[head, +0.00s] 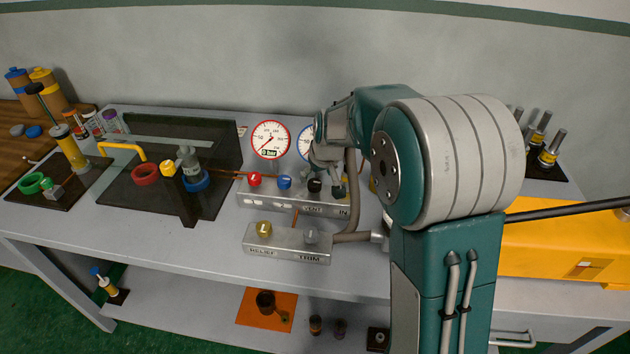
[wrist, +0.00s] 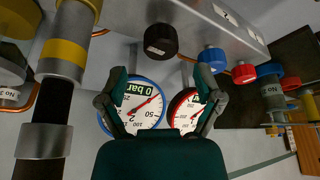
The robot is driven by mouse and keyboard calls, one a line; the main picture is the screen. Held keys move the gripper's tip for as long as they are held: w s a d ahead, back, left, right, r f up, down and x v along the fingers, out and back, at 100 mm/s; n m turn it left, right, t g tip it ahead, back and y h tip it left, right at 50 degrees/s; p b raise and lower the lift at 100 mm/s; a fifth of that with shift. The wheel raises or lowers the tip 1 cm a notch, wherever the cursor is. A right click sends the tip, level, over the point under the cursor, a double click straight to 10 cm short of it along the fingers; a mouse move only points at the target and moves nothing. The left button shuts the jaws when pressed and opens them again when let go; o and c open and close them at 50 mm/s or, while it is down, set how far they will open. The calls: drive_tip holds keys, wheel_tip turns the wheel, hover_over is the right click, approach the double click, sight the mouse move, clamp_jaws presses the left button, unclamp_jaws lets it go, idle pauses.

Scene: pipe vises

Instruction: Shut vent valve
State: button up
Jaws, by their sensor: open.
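The manifold block (head: 290,203) on the bench carries a red knob (head: 254,180), a blue knob (head: 284,183) and a black knob (head: 315,186). Its front lettering includes VENT near the black knob. In the wrist view the black knob (wrist: 160,40) lies just beyond the fingertips, roughly centred between them, with the blue knob (wrist: 211,59) and red knob (wrist: 244,73) to its right. My gripper (head: 326,166) is above the block's right part, close to the black knob; it also shows in the wrist view (wrist: 160,76). It is open and empty.
A red-ringed gauge (head: 271,139) and a blue-ringed gauge (head: 305,141) stand behind the block. A second block (head: 287,244) marked RELIEF and TRIM sits in front. A grey pipe (head: 352,195) rises at the right. A dark panel (head: 130,185) with valves lies left.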

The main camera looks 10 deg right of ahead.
sight(314, 182)
drive_tip(key=x, duration=0.2)
drive_tip(key=shift+w+a+f, duration=0.15)
drive_tip(key=shift+a+f, duration=0.15)
drive_tip(key=shift+f, duration=0.05)
drive_tip(key=shift+w+f, duration=0.15)
drive_tip(key=shift+f, duration=0.2)
drive_tip(key=shift+w+d+f, duration=0.1)
drive_tip(key=shift+f, duration=0.1)
drive_tip(key=shift+d, duration=0.1)
drive_tip(key=c, duration=1.2)
